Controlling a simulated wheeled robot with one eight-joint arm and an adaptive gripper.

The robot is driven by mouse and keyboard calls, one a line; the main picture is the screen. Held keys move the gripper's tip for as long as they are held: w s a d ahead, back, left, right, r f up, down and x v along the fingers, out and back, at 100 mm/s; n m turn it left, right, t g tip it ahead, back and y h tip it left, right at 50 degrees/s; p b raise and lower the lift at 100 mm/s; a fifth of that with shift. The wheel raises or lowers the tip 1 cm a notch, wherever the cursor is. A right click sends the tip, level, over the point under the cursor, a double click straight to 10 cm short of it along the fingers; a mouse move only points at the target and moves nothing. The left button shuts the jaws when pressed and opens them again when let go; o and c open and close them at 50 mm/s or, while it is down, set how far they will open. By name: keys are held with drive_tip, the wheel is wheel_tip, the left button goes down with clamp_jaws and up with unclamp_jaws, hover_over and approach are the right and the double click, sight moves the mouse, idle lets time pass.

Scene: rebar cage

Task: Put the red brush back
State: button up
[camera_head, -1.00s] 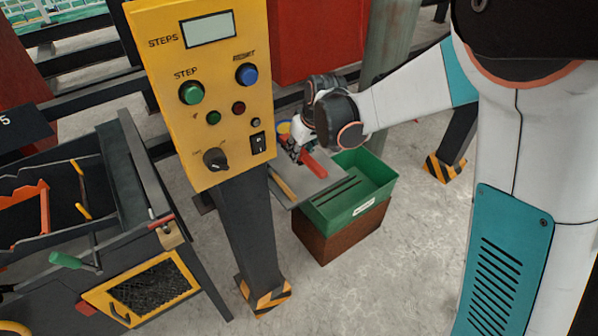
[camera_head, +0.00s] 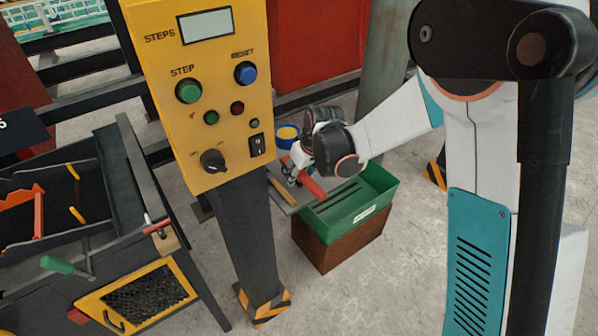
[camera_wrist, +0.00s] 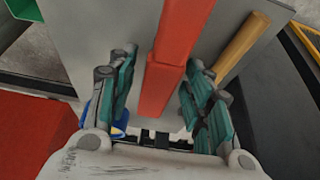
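The red brush (camera_head: 313,188) shows as a red bar at my gripper (camera_head: 298,174) in the head view. The brush is over the grey tray (camera_head: 279,198), with one end toward the green bin (camera_head: 352,221). I cannot tell whether it touches the tray. A wooden stick (camera_head: 283,191) lies on the tray beside it, also seen in the wrist view (camera_wrist: 240,48).
The green bin stands on a brown box (camera_head: 333,244). A blue and yellow round item (camera_head: 288,133) is behind my gripper. The yellow control panel (camera_head: 205,100) on its dark post stands close left. A tool cart (camera_head: 150,290) is at lower left. Floor is clear in front.

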sight(309, 180)
drive_tip(key=shift+r, duration=0.1)
drive_tip(key=s+d+r+m+t+p, duration=0.1)
drive_tip(key=s+d+r, duration=0.35)
drive_tip(key=r, duration=0.25)
drive_tip(key=s+d+r+m+p, duration=0.1)
drive_tip(key=s+d+r+p, duration=0.15)
drive_tip(key=s+r, duration=0.35)
drive_tip(key=s+d+r+m+t, duration=0.1)
drive_tip(key=s+d+r, duration=0.3)
drive_tip(key=r, duration=0.4)
drive_tip(key=s+d+m+h, duration=0.1)
drive_tip(key=s+d+m, duration=0.1)
drive_tip(key=s+d, duration=0.2)
drive_tip(key=s+d+m+t+h, duration=0.1)
drive_tip(key=s+d, duration=0.2)
drive_tip(key=s, duration=0.6)
drive_tip(key=shift+s+d+r+m+t, duration=0.3)
drive_tip(key=shift+s+d+r+m, duration=0.05)
drive_tip(key=shift+d+r+m, duration=0.1)
drive_tip(key=shift+c, duration=0.4)
